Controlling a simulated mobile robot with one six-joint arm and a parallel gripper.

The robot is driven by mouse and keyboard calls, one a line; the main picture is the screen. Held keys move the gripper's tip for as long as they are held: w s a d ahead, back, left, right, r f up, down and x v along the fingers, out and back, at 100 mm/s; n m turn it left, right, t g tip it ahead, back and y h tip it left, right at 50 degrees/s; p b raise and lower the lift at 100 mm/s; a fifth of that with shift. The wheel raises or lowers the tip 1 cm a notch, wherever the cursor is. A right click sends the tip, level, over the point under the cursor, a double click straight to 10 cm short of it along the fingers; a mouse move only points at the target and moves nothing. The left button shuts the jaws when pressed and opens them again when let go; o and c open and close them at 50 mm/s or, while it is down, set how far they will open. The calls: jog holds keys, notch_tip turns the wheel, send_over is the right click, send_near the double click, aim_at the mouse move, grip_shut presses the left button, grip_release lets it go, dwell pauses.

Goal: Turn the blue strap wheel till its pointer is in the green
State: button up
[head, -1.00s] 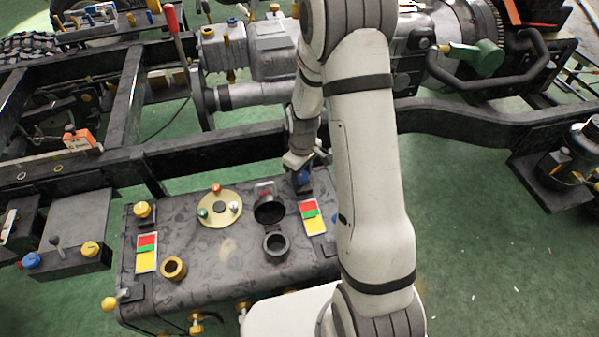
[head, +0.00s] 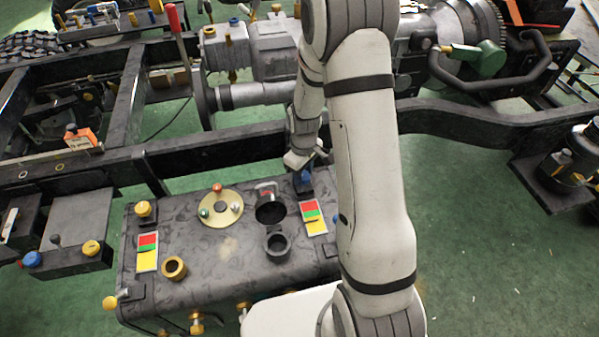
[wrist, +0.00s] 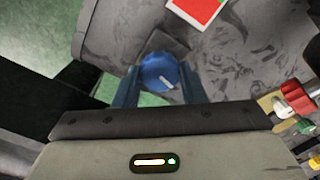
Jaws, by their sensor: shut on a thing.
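The blue strap wheel (wrist: 157,70) sits between my gripper's fingers in the wrist view, with a short white pointer mark on its face. The mark points toward the lower right of that view. My gripper (wrist: 158,90) is shut on the wheel, one finger on each side. In the head view my gripper (head: 304,183) is at the back right corner of the dark tank, and the wheel is largely hidden there. The colour card (head: 313,217) with red, green and yellow fields lies beside it.
The dark tank top (head: 215,265) carries an open black filler neck (head: 277,245), a brass disc (head: 221,208), a second colour card (head: 147,252) and yellow knobs. The frame rail (head: 225,152) runs close behind my gripper. Green floor lies to the right.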

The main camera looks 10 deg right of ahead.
aim_at(304, 176)
jog(key=shift+s+f, duration=0.1)
jog(key=shift+s, duration=0.15)
jog(key=o, duration=1)
jog(key=shift+w, duration=0.1)
jog(key=shift+w+r, duration=0.1)
jog(key=shift+r, duration=0.3)
jog(key=shift+r+p, duration=0.3)
jog(key=shift+r, duration=3.3)
